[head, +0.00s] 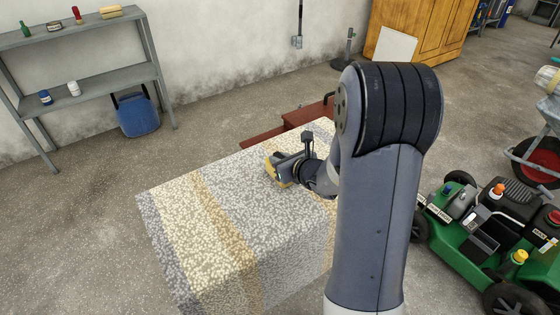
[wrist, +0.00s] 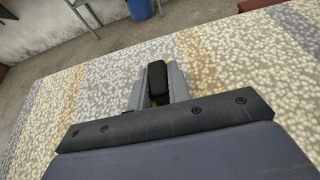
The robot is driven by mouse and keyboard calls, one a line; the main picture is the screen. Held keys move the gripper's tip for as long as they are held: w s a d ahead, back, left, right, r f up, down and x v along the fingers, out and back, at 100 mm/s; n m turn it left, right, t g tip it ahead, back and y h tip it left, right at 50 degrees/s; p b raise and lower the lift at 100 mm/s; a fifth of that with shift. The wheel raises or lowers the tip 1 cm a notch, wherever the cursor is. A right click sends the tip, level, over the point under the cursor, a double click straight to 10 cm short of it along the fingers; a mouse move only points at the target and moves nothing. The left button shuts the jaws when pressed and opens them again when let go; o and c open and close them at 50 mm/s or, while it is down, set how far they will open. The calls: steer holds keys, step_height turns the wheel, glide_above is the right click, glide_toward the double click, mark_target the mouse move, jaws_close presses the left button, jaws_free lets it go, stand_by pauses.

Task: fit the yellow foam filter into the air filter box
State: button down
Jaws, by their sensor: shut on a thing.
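My gripper (head: 281,164) is low over the patterned cloth surface in the head view, shut on the yellow foam filter (head: 272,173). Only part of the filter shows, at the jaws. I cannot tell whether its underside touches the cloth. In the wrist view, my gripper (wrist: 158,78) shows as grey fingers beside a black block, and the filter is mostly hidden. The green machine (head: 455,242) stands on the floor at the right, with open-topped parts on it. I cannot tell which of them is the air filter box.
The cloth-covered table (head: 185,225) is otherwise bare. Red steps or a bench (head: 262,139) stand behind it. A grey shelf (head: 85,88) with small items is at the left, and a blue container (head: 137,115) is below it. Bare floor separates the table from the green machine.

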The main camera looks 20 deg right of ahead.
steer(key=shift+f, duration=0.15)
steer(key=c, duration=1.3)
jaws_free()
